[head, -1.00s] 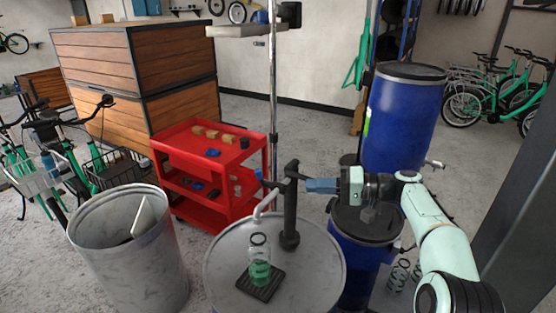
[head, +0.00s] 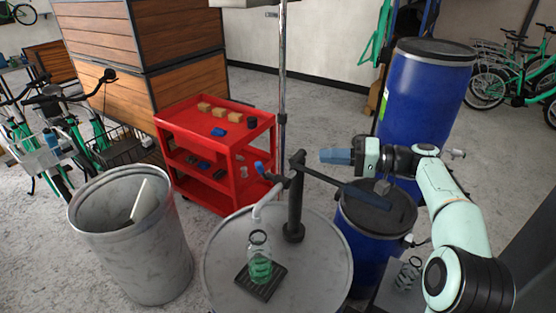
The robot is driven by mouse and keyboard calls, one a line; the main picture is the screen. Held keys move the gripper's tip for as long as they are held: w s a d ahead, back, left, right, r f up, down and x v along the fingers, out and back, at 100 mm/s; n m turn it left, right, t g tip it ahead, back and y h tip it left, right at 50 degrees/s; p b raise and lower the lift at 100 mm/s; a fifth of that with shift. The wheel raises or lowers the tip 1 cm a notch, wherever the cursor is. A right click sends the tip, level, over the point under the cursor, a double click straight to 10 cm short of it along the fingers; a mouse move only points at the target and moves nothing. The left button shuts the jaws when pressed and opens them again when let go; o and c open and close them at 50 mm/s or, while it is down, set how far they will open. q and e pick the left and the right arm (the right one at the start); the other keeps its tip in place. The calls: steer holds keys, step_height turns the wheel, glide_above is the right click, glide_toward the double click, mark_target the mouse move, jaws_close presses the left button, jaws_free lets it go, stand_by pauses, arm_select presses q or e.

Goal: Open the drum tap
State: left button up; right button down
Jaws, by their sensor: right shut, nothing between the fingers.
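A grey steel drum (head: 222,282) stands in front of me. A black upright fitting (head: 296,205) rises from its lid, with a pale curved spout (head: 265,202) and a small blue-ended tap handle (head: 262,169) on its left. A long dark lever (head: 335,184) runs from the fitting down to the right. A clear bottle with green liquid (head: 260,265) stands on a black grate (head: 268,288) on the lid, below the spout. My right gripper (head: 326,156), with blue fingers, is shut and empty, right of the fitting and above the lever. My left gripper is out of view.
Blue drums (head: 420,105) stand behind and below my right arm. A red cart (head: 245,133) with small blocks stands behind the drum. A grey open bin (head: 125,255) is at the left. A thin metal pole (head: 282,75) rises behind the fitting.

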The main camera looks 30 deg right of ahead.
steer(key=shift+a, duration=0.1)
steer(key=x, duration=0.4)
steer(key=s+x, duration=0.1)
steer(key=x, duration=0.3)
steer(key=a+p+x, duration=0.1)
steer(key=x, duration=0.3)
steer(key=shift+s+a+f, duration=0.2)
steer(key=shift+f, duration=0.15)
steer(key=shift+s+a, duration=0.15)
steer(key=shift+a, duration=0.25)
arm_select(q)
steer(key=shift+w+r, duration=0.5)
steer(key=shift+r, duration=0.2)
arm_select(e)
steer(key=shift+f, duration=0.15)
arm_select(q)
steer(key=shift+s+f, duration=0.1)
